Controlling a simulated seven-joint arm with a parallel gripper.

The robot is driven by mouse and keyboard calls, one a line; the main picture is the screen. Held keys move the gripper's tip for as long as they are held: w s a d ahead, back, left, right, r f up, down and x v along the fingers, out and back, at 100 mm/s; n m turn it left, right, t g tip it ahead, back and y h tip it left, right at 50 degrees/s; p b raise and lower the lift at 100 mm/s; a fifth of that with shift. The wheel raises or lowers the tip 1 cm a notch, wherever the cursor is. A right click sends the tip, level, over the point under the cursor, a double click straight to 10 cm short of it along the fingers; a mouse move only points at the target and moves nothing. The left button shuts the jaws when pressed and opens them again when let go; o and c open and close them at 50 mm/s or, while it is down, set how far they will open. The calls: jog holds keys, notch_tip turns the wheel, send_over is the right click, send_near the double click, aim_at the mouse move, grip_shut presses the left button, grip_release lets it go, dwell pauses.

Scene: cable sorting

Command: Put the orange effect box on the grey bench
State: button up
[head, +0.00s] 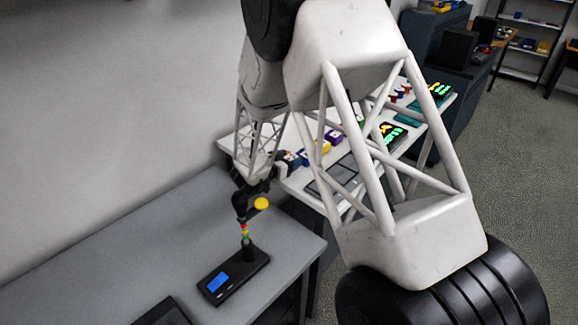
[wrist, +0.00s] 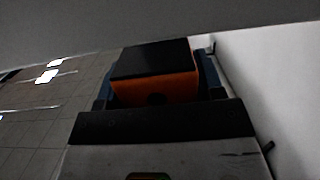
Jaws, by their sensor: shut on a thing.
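The orange effect box (wrist: 178,88), with a black top, shows in the wrist view. It sits between the fingers of my gripper (wrist: 158,84), which is shut on it. In the head view I cannot make out the box; the dark end of my arm hangs near the back right corner of the grey bench, beside the white table. The grey bench (head: 110,248) fills the lower left of the head view. I cannot tell the height of the box above any surface.
A black device with a blue display (head: 217,283) and a coloured upright column stands on the bench. Another dark object (head: 165,314) lies at the front edge. A white table (head: 300,181) behind carries several coloured boxes and green-lit displays. The bench's left part is clear.

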jog(key=shift+f, duration=1.3)
jog(key=shift+f, duration=0.2)
jog(key=o, duration=1)
jog(key=shift+v, duration=2.55)
